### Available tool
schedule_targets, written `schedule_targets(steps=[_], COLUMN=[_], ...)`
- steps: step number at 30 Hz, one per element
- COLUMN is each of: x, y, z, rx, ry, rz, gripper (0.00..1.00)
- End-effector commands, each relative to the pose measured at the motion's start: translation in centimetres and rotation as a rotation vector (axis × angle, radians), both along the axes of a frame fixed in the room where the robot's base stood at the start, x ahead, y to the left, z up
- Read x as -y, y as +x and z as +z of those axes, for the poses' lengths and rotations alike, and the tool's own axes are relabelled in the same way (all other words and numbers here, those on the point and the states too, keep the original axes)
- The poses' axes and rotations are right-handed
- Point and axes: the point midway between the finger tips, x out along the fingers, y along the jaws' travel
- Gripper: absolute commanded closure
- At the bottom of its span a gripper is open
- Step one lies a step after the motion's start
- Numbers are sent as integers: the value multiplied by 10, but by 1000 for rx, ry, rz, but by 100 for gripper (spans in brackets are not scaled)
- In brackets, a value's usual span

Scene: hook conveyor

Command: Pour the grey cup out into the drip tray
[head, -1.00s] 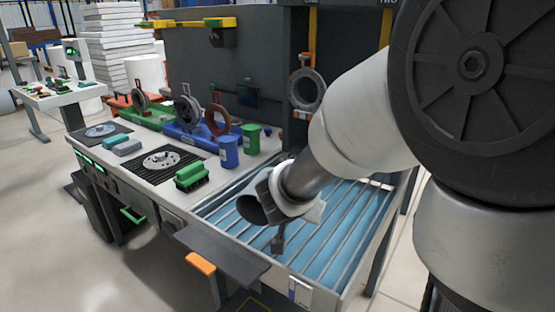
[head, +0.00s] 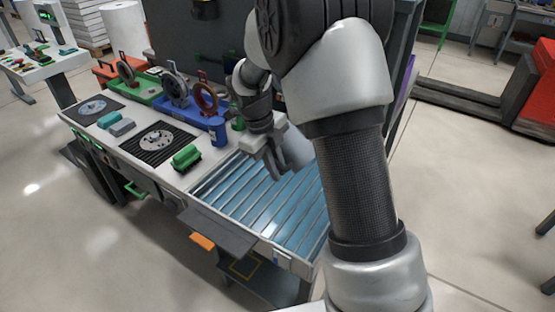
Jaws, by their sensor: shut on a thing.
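My gripper (head: 272,163) is shut on the grey cup (head: 296,149) and holds it above the far part of the drip tray. The cup lies to the right of the fingers and looks tilted. Its mouth and contents cannot be made out. The drip tray (head: 238,204) is a blue basin with grey slats across it, set into the right end of the bench. My arm covers its right side.
A blue cup (head: 218,134) stands left of my gripper, with a green cup (head: 238,124) partly hidden behind my wrist. A green block (head: 186,157) sits by the tray's left edge. A dark panel (head: 195,45) rises behind the bench.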

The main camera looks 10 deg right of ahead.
Motion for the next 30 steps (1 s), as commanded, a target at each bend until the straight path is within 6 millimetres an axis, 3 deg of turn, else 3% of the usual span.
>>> schedule_targets(steps=[15, 30], x=[12, 17], y=[-7, -14], z=[50, 79], rx=[335, 543], ry=[320, 532], rz=[-8, -1], gripper=[100, 100])
